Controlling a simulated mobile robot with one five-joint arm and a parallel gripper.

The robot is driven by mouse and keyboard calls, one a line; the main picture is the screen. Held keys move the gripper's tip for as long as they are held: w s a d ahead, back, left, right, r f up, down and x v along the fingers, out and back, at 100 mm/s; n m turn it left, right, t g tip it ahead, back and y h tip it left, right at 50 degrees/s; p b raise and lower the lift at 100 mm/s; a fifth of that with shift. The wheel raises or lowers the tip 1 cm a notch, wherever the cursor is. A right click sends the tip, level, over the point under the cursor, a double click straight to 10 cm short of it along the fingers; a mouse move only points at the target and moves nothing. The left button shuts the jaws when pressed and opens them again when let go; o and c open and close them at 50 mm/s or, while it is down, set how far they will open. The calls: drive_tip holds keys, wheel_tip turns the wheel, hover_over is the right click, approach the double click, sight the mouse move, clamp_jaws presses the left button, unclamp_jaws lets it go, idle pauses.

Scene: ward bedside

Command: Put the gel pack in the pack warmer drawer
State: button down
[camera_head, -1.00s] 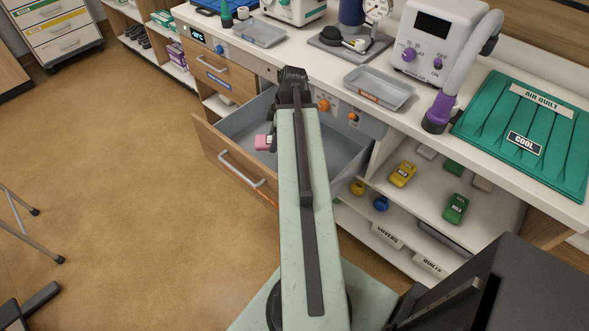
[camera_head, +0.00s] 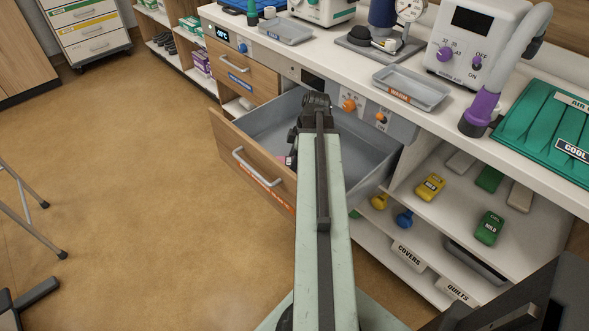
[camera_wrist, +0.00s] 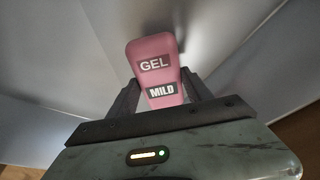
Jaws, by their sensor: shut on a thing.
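The pink gel pack (camera_wrist: 158,75), labelled GEL and MILD, is held between the two fingers of my gripper (camera_wrist: 162,98) in the wrist view. In the head view my gripper (camera_head: 292,152) points down inside the open grey drawer (camera_head: 262,135) with the wooden front. Only a small pink part of the pack shows there, mostly hidden by my gripper and arm. Grey drawer walls surround the pack in the wrist view. Whether the pack touches the drawer floor cannot be told.
The counter above the drawer holds a grey tray (camera_head: 411,91), a white machine with a hose (camera_head: 474,42) and a green quilt (camera_head: 547,130). Open shelves to the right hold a yellow pack (camera_head: 430,187) and a green pack (camera_head: 489,228). The floor at left is mostly clear.

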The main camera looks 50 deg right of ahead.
wheel_tip(320, 180, down, 3)
drive_tip(key=shift+b, duration=0.95)
drive_tip(key=shift+r, duration=0.25)
drive_tip(key=shift+f, duration=0.25)
drive_tip(key=shift+c, duration=2.3)
unclamp_jaws()
drive_tip(key=shift+r, duration=0.1)
drive_tip(key=p+v, duration=1.1)
drive_tip(key=shift+w+r, duration=0.1)
drive_tip(key=shift+r, duration=0.2)
drive_tip(key=shift+s+d+r+p, duration=0.1)
drive_tip(key=shift+s+r+p, duration=0.1)
drive_tip(key=shift+r+p, duration=0.3)
